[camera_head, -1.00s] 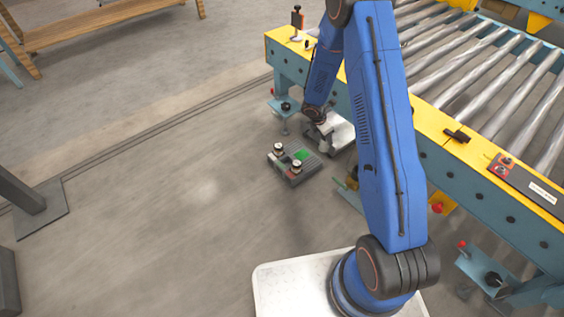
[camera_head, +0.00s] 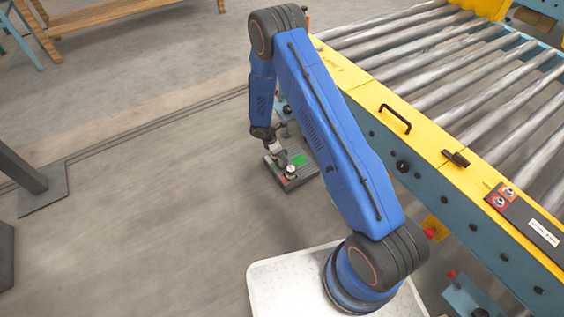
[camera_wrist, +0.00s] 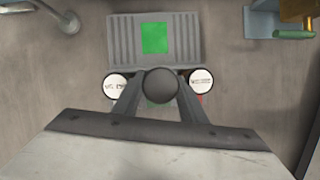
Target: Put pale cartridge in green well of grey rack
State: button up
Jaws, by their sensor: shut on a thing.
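The grey rack (camera_head: 283,183) lies on the floor beside the conveyor. A bright green patch (camera_head: 299,160) shows on its top; it also shows in the wrist view (camera_wrist: 155,38) on the ribbed far part of the rack (camera_wrist: 121,40). My gripper (camera_head: 279,151) is low over the rack's left side. In the wrist view its fingers (camera_wrist: 160,88) are shut on a cartridge (camera_wrist: 160,84) with a round, dark grey top. I cannot tell whether its body is pale or whether it touches the rack. A faint green area shows just below it; the rest is hidden.
Two white-topped round pieces (camera_wrist: 116,86) (camera_wrist: 202,79) stand close on either side of the held cartridge. The conveyor (camera_head: 372,87) with yellow rails runs along the right. A dark post (camera_head: 28,172) stands at the left; the floor between is open.

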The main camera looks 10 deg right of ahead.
jog(key=shift+f, duration=2.4)
jog(key=shift+f, duration=0.15)
jog(key=o, duration=0.8)
